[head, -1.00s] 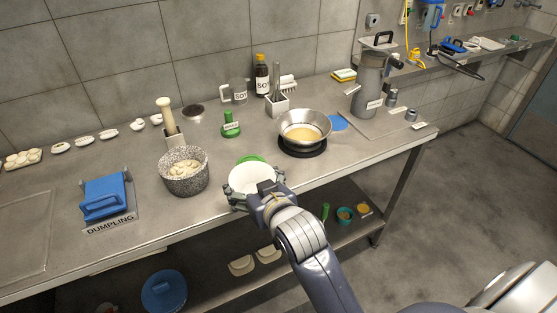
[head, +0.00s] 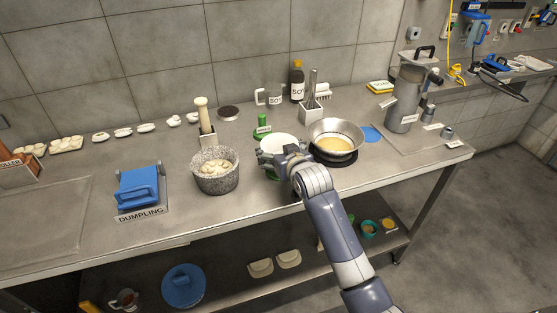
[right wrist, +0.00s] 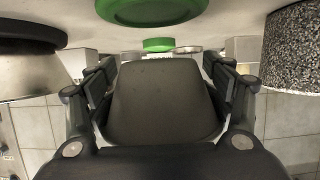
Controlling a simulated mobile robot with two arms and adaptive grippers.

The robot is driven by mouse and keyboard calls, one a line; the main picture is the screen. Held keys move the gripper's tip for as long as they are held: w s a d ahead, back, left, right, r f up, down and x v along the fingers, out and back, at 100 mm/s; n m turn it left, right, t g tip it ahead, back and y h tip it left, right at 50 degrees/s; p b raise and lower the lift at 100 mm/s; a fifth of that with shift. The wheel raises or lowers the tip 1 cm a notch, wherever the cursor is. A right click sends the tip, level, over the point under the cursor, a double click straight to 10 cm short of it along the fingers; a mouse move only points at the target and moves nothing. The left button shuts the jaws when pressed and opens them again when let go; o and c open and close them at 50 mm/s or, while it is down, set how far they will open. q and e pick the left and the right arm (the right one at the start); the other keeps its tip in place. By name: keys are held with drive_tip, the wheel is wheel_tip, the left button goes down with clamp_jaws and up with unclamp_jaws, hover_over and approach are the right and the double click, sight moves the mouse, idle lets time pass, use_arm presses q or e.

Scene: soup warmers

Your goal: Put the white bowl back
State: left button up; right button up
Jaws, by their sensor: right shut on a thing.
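The white bowl (head: 279,142) is in the head view on the near half of the counter, between the speckled pot and the steel pan. My right gripper (head: 281,153) is shut on the bowl from the front side, and its fingers and wrist hide the bowl's lower part. I cannot tell whether the bowl touches the counter. In the right wrist view, my gripper's fingers (right wrist: 160,65) flank a dark rounded shape that I cannot identify; a green disc (right wrist: 150,9) shows above them. My left gripper is not in view.
The speckled pot (head: 215,171) of dumplings is close at left, and the steel pan (head: 336,137) on a black burner is close at right. A green-based stand (head: 262,126) is just behind the bowl. The counter's front is clear between pot and blue press (head: 138,190).

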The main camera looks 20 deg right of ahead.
wheel_tip(320, 180, down, 4)
drive_tip(key=shift+r, duration=0.25)
drive_tip(key=shift+f, duration=0.2)
